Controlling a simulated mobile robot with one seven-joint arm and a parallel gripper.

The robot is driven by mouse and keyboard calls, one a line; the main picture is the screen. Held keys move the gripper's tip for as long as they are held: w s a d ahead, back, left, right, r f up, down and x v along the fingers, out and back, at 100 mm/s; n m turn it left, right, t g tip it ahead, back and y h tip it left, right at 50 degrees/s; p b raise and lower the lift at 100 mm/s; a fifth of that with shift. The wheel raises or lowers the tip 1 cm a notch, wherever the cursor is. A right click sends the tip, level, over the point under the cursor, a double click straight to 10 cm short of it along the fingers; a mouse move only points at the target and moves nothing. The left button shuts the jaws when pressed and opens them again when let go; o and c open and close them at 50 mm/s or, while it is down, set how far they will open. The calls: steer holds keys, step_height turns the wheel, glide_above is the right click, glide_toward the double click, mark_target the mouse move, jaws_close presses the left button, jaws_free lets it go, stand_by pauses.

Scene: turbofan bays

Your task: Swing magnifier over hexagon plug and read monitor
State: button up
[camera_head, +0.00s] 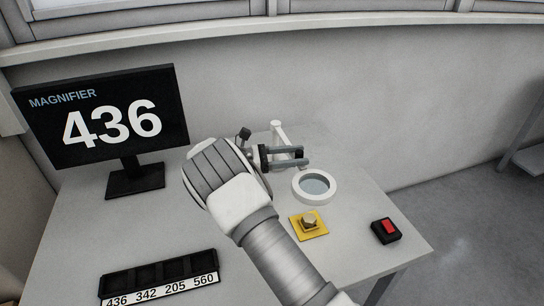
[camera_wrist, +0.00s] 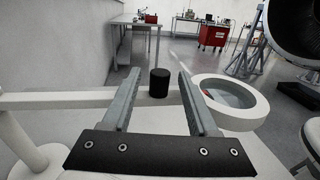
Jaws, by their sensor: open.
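The magnifier has a white ring (camera_head: 329,199) with a clear lens, carried on a white post (camera_head: 279,134). In the head view the ring shows just behind the hexagon plug (camera_head: 310,221), which sits on a yellow plate (camera_head: 297,233), uncovered by the ring. The monitor (camera_head: 101,115) reads "MAGNIFIER 436". My gripper (camera_head: 304,158) is open beside the magnifier ring. In the wrist view, a black knob (camera_wrist: 159,84) on the white magnifier arm (camera_wrist: 60,100) appears between my fingers (camera_wrist: 156,78), with gaps on both sides. The ring (camera_wrist: 255,108) is right of them.
A black tray (camera_head: 160,273) labelled 436, 342, 205, 560 lies at the table's front left. A black box with a red button (camera_head: 388,227) sits at the right. A wall (camera_head: 400,110) stands behind the table. The wrist view shows a distant red cabinet (camera_wrist: 212,36).

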steer(key=s+a+b, duration=0.1)
steer(key=s+a, duration=0.1)
steer(key=a, duration=1.4)
steer(key=shift+s+a, duration=0.35)
steer(key=shift+s, duration=0.05)
steer(key=s+d+r+m+g+y+p, duration=0.15)
steer(key=d+r+m+y, duration=0.3)
steer(key=d+r, duration=0.5)
steer(key=s+d+r+m+g+y, duration=0.25)
steer(key=d+r+y, duration=0.3)
steer(key=d, duration=0.65)
steer(key=s+d+r+m+t+y+p, duration=0.1)
steer(key=s+d+r+m+y, duration=0.15)
steer(key=s, duration=0.45)
steer(key=s+d+r+m+t+y+p, duration=0.1)
steer(key=s+d+r+m+t+y, duration=0.1)
steer(key=s+m+y, duration=0.3)
steer(key=s+f+m+t, duration=0.1)
steer(key=s+m+t, duration=0.2)
steer(key=s, duration=1.2)
steer(key=shift+a+f+m+t+p, duration=0.4)
steer(key=shift+a+m, duration=0.05)
steer(key=shift+m, duration=0.7)
